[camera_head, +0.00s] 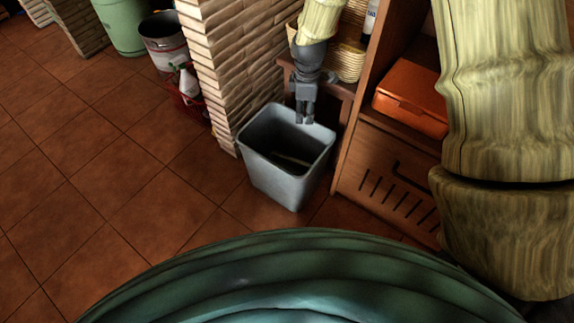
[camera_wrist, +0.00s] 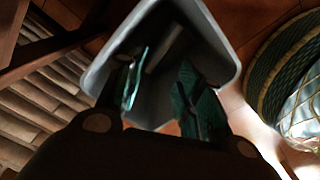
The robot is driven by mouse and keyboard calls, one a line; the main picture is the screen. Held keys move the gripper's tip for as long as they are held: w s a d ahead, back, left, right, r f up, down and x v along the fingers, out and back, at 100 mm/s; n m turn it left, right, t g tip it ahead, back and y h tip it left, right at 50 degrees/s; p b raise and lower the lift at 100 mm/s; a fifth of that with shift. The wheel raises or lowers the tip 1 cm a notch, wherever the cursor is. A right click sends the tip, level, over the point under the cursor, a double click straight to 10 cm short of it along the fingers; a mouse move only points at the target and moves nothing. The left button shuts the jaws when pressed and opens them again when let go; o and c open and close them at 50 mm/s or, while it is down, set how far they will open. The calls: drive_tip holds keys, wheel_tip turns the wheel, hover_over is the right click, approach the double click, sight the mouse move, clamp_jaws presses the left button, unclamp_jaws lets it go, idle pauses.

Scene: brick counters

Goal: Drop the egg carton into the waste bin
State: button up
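The grey waste bin (camera_head: 273,173) stands upright on the tile floor beside the brick pillar. Its rim also shows in the wrist view (camera_wrist: 224,50). My gripper (camera_head: 304,121) points down over the bin's back rim. In the wrist view my gripper (camera_wrist: 160,98) has its two fingers apart, with teal inner faces and nothing held between them. A pale, narrow piece (camera_head: 292,161) lies inside the bin. A greyish-brown piece (camera_wrist: 165,48) also shows inside the bin in the wrist view. It may be the egg carton, but shadow hides its full shape.
A brick pillar (camera_head: 232,70) stands left of the bin. A wooden cabinet (camera_head: 385,175) with an orange box (camera_head: 412,97) stands close on its right. A wicker basket (camera_head: 350,50) is behind. Open tile floor lies to the left.

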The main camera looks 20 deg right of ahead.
wheel_tip(320, 180, up, 9)
idle(0.4)
drive_tip(key=shift+r, duration=0.1)
idle(0.3)
